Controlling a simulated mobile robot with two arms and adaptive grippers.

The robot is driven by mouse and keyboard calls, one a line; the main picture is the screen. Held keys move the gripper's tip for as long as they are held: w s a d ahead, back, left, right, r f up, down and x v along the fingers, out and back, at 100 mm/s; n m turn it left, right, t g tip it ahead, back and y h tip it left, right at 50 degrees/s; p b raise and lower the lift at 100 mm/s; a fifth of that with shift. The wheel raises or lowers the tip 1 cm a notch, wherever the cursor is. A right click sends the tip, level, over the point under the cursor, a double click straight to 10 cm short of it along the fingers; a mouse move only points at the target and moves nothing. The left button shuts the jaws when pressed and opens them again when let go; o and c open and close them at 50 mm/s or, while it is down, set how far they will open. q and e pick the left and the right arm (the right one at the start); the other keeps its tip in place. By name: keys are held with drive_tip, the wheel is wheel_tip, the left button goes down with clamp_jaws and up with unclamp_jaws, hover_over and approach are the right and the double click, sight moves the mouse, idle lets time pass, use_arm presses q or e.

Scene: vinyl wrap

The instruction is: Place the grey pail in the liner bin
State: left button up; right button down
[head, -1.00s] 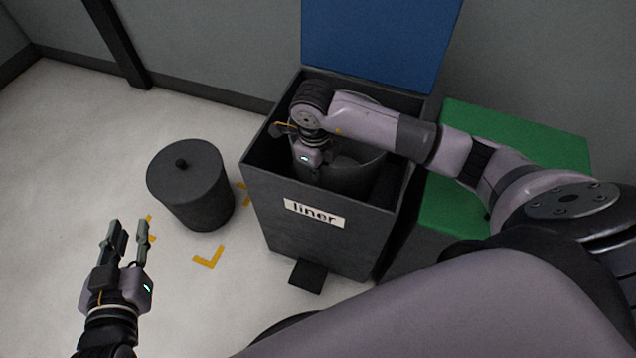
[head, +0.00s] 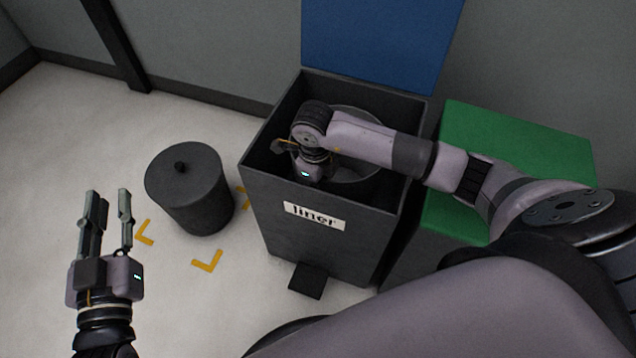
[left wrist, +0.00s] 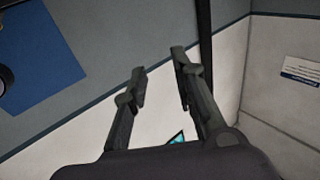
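The liner bin (head: 320,245) is a dark box with its blue lid (head: 380,40) raised and a "liner" label on its front. The grey pail (head: 355,182) is inside the bin, its rim below the bin's top edge. My right arm crosses over and hides part of it. My right gripper (head: 308,172) points down inside the bin at the pail's left side. Its fingers are hidden, so its grip cannot be told. My left gripper (head: 109,195) is open and empty, left of the bin; its spread fingers also show in the left wrist view (left wrist: 160,65).
A dark lidded can (head: 190,190) stands on the floor left of the bin. Yellow corner marks (head: 207,261) lie in front of it. A green-topped bin (head: 520,145) stands to the right. A pedal (head: 307,281) sticks out at the liner bin's foot.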

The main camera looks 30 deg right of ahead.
drive_tip(key=c, duration=2.3)
unclamp_jaws()
drive_tip(key=o, duration=0.5)
use_arm(q)
drive_tip(key=shift+r, duration=0.15)
